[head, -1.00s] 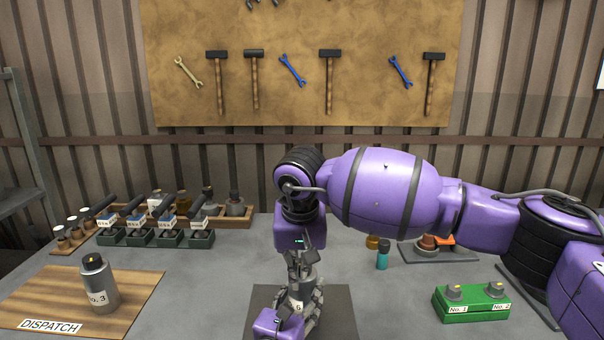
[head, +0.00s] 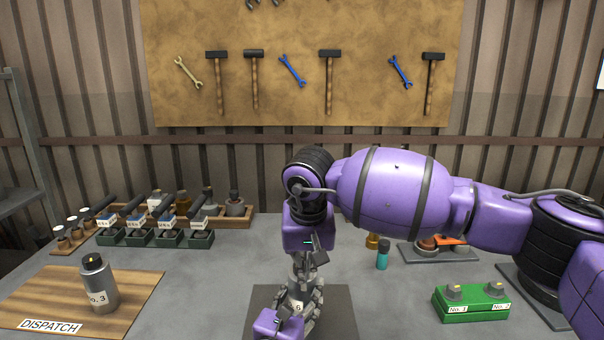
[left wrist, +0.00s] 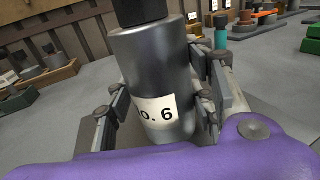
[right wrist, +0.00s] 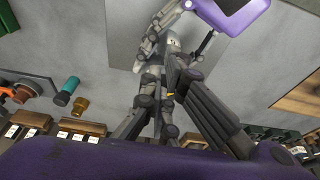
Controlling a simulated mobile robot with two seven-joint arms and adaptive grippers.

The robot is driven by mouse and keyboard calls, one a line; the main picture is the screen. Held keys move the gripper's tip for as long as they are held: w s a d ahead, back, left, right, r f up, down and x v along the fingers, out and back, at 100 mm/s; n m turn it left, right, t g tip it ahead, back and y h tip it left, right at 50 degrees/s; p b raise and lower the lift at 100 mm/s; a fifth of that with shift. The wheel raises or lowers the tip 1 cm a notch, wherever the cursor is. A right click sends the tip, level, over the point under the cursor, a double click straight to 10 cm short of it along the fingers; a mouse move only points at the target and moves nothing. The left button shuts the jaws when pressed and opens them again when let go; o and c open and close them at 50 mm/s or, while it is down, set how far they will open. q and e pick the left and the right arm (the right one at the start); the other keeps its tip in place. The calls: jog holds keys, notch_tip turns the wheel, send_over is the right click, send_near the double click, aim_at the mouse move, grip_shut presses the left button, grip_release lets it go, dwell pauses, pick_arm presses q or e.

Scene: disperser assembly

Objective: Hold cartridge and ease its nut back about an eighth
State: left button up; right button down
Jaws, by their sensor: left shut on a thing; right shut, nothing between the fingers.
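The cartridge labelled No. 6 (left wrist: 165,85) is a grey metal cylinder with a black top (left wrist: 138,12). My left gripper (left wrist: 158,105) is shut around its body, one finger on each side, and holds it nearly upright. In the head view the cartridge (head: 297,306) is partly covered by both grippers. My right gripper (head: 303,262) points down just above its top end; its fingers also show in the right wrist view (right wrist: 168,92). They are shut with nothing held. The nut is mostly hidden, and I cannot tell whether the fingers touch it.
A No. 3 cartridge (head: 99,283) stands on the DISPATCH board (head: 140,290) at left. Racks of bottles and handled tools (head: 170,238) stand behind. A teal bottle (head: 382,258) and a green No. 1/No. 2 block (head: 470,302) are at right. A dark mat (head: 340,300) lies below the grippers.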

pick_arm(q)
jog(key=shift+w, duration=0.1)
pick_arm(e)
jog(key=shift+a+r, duration=0.75)
jog(key=shift+r, duration=2.6)
pick_arm(q)
jog(key=shift+f, duration=0.1)
pick_arm(e)
notch_tip(320, 180, down, 7)
jog(key=shift+w+d+f, duration=0.1)
jog(key=shift+w, duration=0.1)
